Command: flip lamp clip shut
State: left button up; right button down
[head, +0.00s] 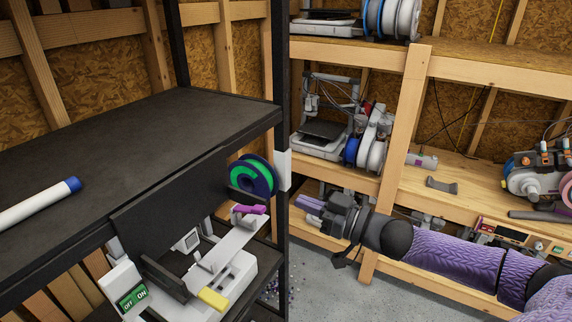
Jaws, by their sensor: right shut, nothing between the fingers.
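A small purple piece (249,209), which looks like the lamp clip, sits at the top end of a light grey arm or plate (232,243) on the printer in the black shelf. It is too small to tell whether it stands open or shut. My right gripper (303,202) comes in from the right, its fingers pointing left toward the purple piece. The fingers are shut and empty, with a clear gap in the picture between them and the purple piece. My left gripper is not in view.
A green and blue spool (252,176) hangs just behind the purple piece. The black shelf post (281,110) stands between the shelf and the wooden racks. The printer (228,280) carries a yellow piece (213,298) and a green OFF/ON panel (133,298). A white tube (38,205) lies on the upper shelf.

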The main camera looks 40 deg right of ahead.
jog(key=r, duration=0.1)
send_over(248, 208)
jog(key=v, duration=0.5)
jog(key=f, duration=0.3)
jog(key=shift+w+a, duration=0.15)
jog(key=shift+w, duration=0.05)
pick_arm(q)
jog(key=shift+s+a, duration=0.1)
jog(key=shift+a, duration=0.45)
pick_arm(e)
jog(key=shift+s+f, duration=0.15)
jog(key=shift+f, duration=0.3)
